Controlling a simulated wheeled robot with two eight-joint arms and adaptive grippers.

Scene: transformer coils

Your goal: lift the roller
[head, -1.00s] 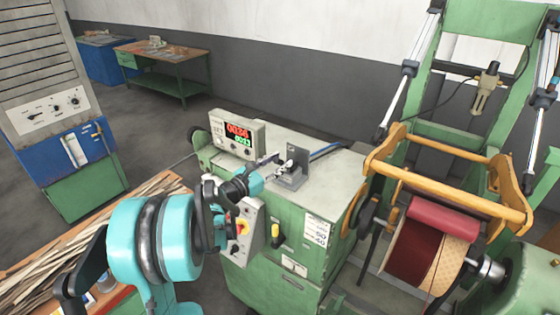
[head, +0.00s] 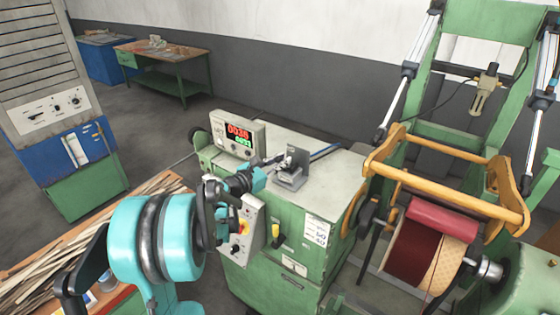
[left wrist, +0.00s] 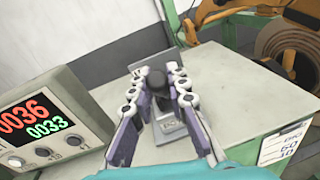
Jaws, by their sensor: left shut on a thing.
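The red roller (head: 440,219) lies against the top of the dark red and beige coil (head: 415,255), under the yellow frame (head: 450,195) in the head view. My left gripper (head: 273,162) is at the small grey lever box (head: 290,180) on top of the green machine. In the left wrist view my gripper (left wrist: 157,90) has its two purple and white fingers closed around a black knob (left wrist: 158,82), one on each side. The knob's lower part is partly hidden. My right gripper is not in view.
A display box (head: 238,132) with red and green digits stands beside my left gripper on the green machine (head: 290,235). A wooden table with strips (head: 50,240) is at the lower left. The machine top (head: 335,175) right of the lever box is clear.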

